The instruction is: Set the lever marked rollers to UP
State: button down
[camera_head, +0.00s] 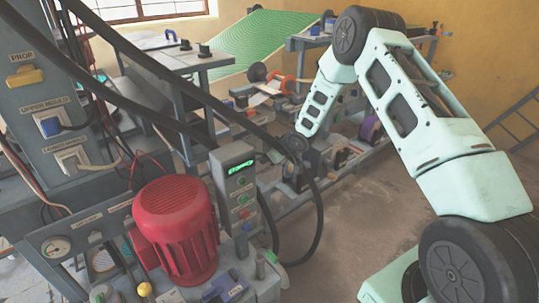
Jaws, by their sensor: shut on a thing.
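My arm reaches from the right over to the machine in the middle. My gripper (271,157) is small at the arm's end, just right of the grey control box (232,180). Black cables and the box's edge partly cover it. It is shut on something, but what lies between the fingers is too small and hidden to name. I cannot read a rollers label or tell which part is the lever, so its position does not show.
A red motor (178,228) stands at the front left, near a pressure gauge (56,246). A thick black cable (317,215) loops close to my gripper. A green sheet (262,42) and a bench with spools stand behind. The floor (345,235) between machine and arm is clear.

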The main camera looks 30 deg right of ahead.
jog(key=shift+w+r, duration=0.3)
jog(key=shift+r, duration=0.35)
jog(key=c, duration=1.1)
grip_release()
jog(key=p+v, duration=0.1)
jog(key=v, duration=1.6)
jog(key=shift+s+p, duration=0.2)
jog(key=shift+p, duration=0.2)
